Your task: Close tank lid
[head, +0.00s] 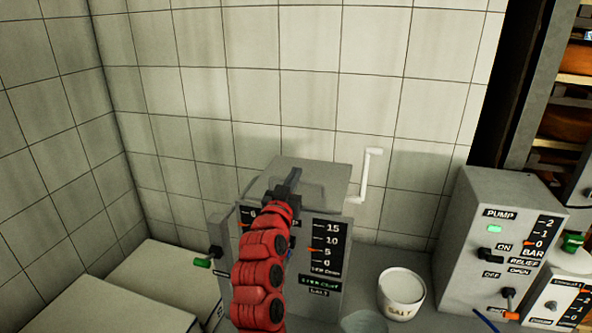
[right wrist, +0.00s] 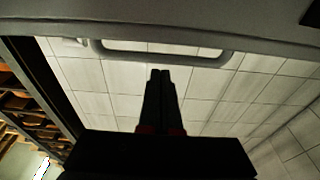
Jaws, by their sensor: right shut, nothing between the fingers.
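The tank (head: 325,235) is a grey box with a gauge panel, standing against the tiled wall. Its grey lid (head: 318,172) shows at the top, partly hidden behind my right gripper; I cannot tell its exact angle. My right gripper (head: 290,178) is in front of the lid, with the red arm rising from below. In the right wrist view, the lid (right wrist: 250,30) spans the top with a grey bar handle (right wrist: 170,58). My right gripper (right wrist: 160,73) is shut and empty, its tips close to the handle; contact is unclear. My left gripper is out of view.
A white crank (head: 368,178) sticks up at the tank's right. A salt tub (head: 401,293) stands on the counter right of the tank, with the pump box (head: 490,215) beyond. Pale boxes (head: 120,305) lie at the left. A shelf stands at the far right.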

